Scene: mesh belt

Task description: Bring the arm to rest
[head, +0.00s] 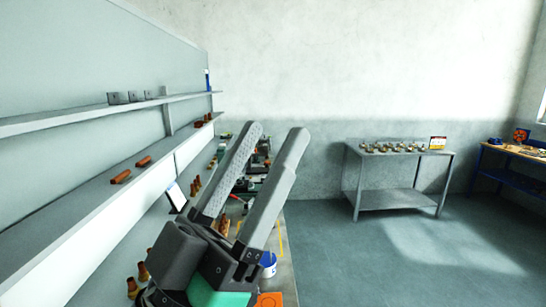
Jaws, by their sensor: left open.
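My left gripper (272,132) is large in the lower middle of the head view, its two long grey fingers pointing up and apart. It is open, with nothing between the fingertips. It appears above a workbench (284,284), and its body and fingers hide much of the bench top. I cannot tell its exact height over the bench. My right gripper is not in view.
Bench items include a blue-and-white cup (268,260), a tilted tablet-like panel (176,196) and several brown pieces. Shelves (60,122) run along the left. A grey metal table (402,163) and a blue table (509,150) stand right. Floor between is clear.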

